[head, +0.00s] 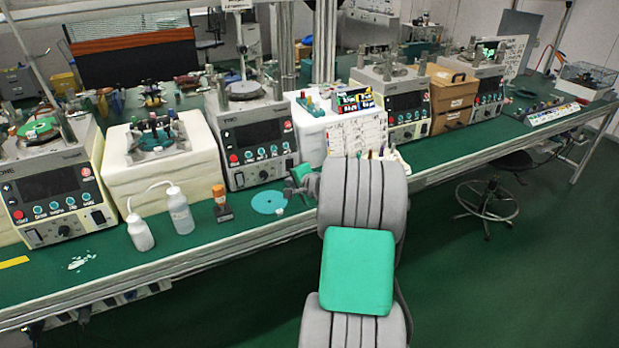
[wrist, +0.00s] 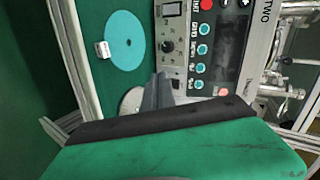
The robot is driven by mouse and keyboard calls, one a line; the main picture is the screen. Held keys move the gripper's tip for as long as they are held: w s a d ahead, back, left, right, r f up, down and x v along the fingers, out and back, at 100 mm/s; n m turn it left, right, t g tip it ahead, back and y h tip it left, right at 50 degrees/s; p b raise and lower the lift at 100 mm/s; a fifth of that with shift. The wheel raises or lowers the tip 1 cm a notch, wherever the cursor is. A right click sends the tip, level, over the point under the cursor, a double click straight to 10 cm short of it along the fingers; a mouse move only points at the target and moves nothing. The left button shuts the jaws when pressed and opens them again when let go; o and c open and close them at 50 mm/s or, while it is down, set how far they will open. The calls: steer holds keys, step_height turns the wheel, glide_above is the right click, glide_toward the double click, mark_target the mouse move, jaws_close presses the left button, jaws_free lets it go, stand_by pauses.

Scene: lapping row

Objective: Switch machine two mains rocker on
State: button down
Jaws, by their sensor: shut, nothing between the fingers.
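Machine two (head: 250,135) stands on the bench in the head view, a grey-white unit with a dark screen. Its front panel also shows turned sideways in the wrist view (wrist: 213,50), with "TWO" at the right. Contact cannot be told. In the head view my gripper (head: 291,187) is partly hidden.
A teal disc (head: 268,202) with a small white block lies on the bench before machine two. A brown-capped bottle (head: 221,203) and two white bottles (head: 180,212) stand left of it. A white box (head: 330,125) with a chart is close on the right.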

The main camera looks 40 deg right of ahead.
steer(key=s+a+r+n+g+y, duration=0.15)
steer(key=a+n, duration=0.25)
steer(key=a, duration=0.6)
steer(key=s+a+r+n+g+y, duration=0.15)
steer(key=a+n, duration=0.25)
steer(key=a, duration=0.6)
steer(key=s+a+f+n+g, duration=0.1)
steer(key=s+a+n+g, duration=0.1)
steer(key=s+a, duration=0.3)
steer(key=s+a+f+n+g, duration=0.1)
steer(key=s+a+n, duration=0.3)
steer(key=s, duration=0.7)
steer(key=s+a+f+n+g, duration=0.1)
steer(key=s+a+n+g, duration=0.2)
steer(key=s+a, duration=0.4)
steer(key=shift+s+n+g+h, duration=0.4)
steer(key=shift+s+n, duration=0.2)
steer(key=shift+s, duration=0.25)
